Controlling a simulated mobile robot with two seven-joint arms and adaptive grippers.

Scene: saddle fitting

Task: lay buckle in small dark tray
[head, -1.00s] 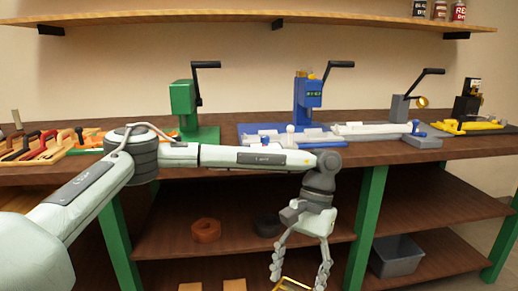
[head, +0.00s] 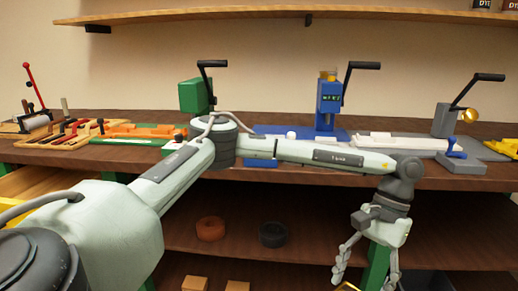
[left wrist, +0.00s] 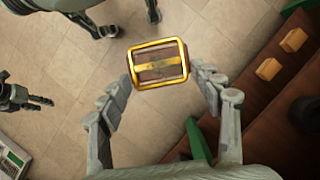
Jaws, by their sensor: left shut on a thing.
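My left gripper (left wrist: 160,78) is shut on the buckle (left wrist: 160,62), a rectangular gold frame with a gold crossbar. The buckle sits between the fingertips in the left wrist view, over the tiled floor. In the head view the left gripper (head: 364,272) hangs below the bench's front edge, and only a sliver of the buckle shows at the bottom. A dark gripper (left wrist: 22,98), apparently my right one, shows small at the left of the left wrist view; its jaw state is unclear. I cannot make out a small dark tray for certain.
The bench (head: 300,176) carries a green press (head: 196,95), a blue press (head: 329,105), a grey press (head: 444,120) and a tool rack at left. An open wooden drawer (head: 45,180) juts out at left.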

